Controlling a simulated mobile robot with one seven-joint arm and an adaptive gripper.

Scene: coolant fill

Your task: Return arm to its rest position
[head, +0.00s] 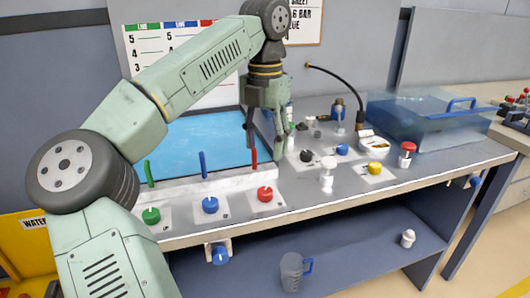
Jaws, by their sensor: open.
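My arm rises from the lower left and bends over the bench. My gripper (264,135) hangs pointing down above the back middle of the bench, in front of the right edge of a blue-surfaced basin (195,142). Its dark and green fingers are apart, and no object shows between them. A small bottle with a green and white body is partly hidden just behind the gripper. Whether the fingertips touch the bench I cannot tell.
Green (151,215), blue (210,205) and red (265,194) knobs line the bench front. A clear tank (425,118) with a blue handle stands at right. A black hose (335,77) arches behind. A jug (291,270) stands on the lower shelf.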

